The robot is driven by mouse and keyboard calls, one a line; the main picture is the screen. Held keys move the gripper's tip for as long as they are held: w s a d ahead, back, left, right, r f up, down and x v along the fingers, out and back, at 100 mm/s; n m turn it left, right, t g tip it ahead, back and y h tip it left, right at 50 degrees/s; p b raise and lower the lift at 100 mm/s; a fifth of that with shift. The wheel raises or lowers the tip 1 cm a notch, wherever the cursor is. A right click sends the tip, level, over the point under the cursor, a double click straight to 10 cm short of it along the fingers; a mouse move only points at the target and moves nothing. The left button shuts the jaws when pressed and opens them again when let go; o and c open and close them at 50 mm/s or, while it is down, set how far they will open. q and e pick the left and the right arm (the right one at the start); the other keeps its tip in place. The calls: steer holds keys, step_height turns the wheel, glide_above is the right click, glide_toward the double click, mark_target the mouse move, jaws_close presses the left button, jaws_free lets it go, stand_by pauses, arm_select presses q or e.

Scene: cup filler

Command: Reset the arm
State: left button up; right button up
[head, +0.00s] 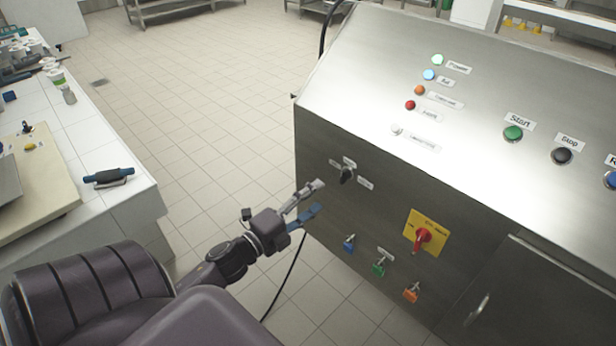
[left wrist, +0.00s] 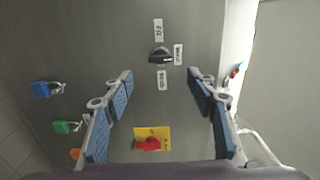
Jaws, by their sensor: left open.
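My left gripper (head: 311,201) is open and empty in front of the steel control cabinet (head: 330,225), a little left of and below the black rotary knob (head: 347,175). In the left wrist view my left gripper (left wrist: 161,95) has its blue-padded fingers spread apart. The black knob (left wrist: 160,55) lies beyond the fingertips there, between three small labels. The red switch on its yellow plate (left wrist: 152,139) shows lower between the fingers. No contact with the cabinet is clear. My right gripper is not in view.
Blue (head: 349,242), green (head: 379,267) and orange (head: 411,292) padlocks hang on the cabinet front, near the red and yellow switch (head: 424,236). Lamps and a green start button (head: 513,132) are on the sloped top. A white counter (head: 120,150) stands at left. Tiled floor lies between.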

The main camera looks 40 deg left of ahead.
arm_select(q)
steer(key=shift+s+a, duration=0.1)
steer(key=shift+s, duration=0.9)
